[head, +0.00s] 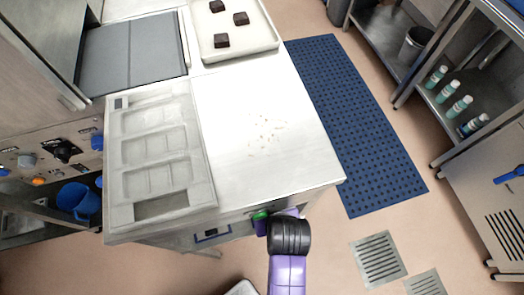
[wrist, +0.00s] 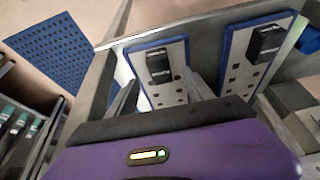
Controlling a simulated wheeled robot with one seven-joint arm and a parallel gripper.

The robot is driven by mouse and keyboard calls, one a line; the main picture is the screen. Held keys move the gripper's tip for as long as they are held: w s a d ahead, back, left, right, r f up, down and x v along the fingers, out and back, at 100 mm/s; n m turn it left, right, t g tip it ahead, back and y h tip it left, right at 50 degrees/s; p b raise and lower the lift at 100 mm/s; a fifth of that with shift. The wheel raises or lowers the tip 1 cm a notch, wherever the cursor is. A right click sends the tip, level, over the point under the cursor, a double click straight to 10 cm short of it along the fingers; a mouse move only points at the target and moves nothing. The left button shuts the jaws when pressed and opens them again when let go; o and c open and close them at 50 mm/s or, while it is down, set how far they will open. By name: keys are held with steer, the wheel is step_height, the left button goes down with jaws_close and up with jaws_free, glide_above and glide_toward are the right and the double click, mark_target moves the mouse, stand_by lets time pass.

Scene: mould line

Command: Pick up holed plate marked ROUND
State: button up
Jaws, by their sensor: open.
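Two holed plates show in the wrist view, each with a white face, blue edging and a black block on it. One plate (wrist: 167,96) is near the middle; the other plate (wrist: 240,75) is to its right. Any ROUND marking is too small to read, and the hole shapes are hard to tell. My gripper (wrist: 160,79) is open, its two grey fingers on either side of the middle plate's lower part. I cannot tell whether they touch it. In the head view my gripper is largely hidden at the steel table's front edge, behind my black and purple arm.
The steel table (head: 235,130) carries a pale mould tray (head: 207,160) and a white tray (head: 262,45) with dark brown blocks. Brown crumbs lie on its top. A blue mat (head: 350,120) covers the floor right of it. Shelving with bottles (head: 449,97) stands farther right.

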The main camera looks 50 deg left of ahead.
steer(key=shift+x, duration=2)
steer(key=shift+s+d, duration=0.1)
steer(key=shift+c, duration=0.2)
jaws_close()
